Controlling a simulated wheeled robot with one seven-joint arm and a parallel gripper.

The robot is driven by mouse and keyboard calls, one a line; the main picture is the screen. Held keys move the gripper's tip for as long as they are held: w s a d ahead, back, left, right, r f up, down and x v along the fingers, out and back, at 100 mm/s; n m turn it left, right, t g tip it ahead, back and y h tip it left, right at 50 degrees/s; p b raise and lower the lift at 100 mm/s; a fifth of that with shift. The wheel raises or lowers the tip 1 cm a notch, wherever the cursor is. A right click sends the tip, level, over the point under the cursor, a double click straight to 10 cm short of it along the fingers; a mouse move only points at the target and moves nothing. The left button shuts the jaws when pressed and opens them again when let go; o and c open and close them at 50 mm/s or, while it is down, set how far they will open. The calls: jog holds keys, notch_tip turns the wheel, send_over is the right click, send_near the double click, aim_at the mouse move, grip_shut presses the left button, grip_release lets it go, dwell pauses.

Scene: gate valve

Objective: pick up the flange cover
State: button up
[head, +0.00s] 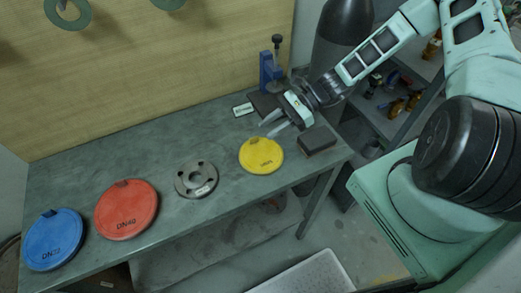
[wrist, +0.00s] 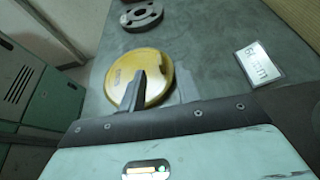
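Three round covers lie flat on the grey workbench (head: 110,165): a yellow one (head: 260,158), a red one (head: 125,212) labelled DN40 and a blue one (head: 55,245). The red and blue covers each show a small tab at the rim. My gripper (head: 269,128) is above the bench, just behind the yellow cover, with its two fingers apart and nothing between them. In the wrist view the yellow cover (wrist: 160,72) lies beyond a dark finger, which hides part of it. I cannot tell the exact height of the fingers above it.
A grey metal flange ring (head: 196,179) lies between the red and yellow covers. A dark block (head: 318,144) sits right of the yellow cover, near the bench edge. A blue clamp (head: 270,72) and a small white label plate (head: 243,109) are behind. Shelves stand at the right.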

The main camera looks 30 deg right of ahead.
aim_at(257, 136)
jog(key=shift+p+x, duration=0.7)
jog(key=shift+x, duration=1.2)
jog(key=shift+c, duration=0.3)
grip_shut()
jog(key=shift+r, duration=0.1)
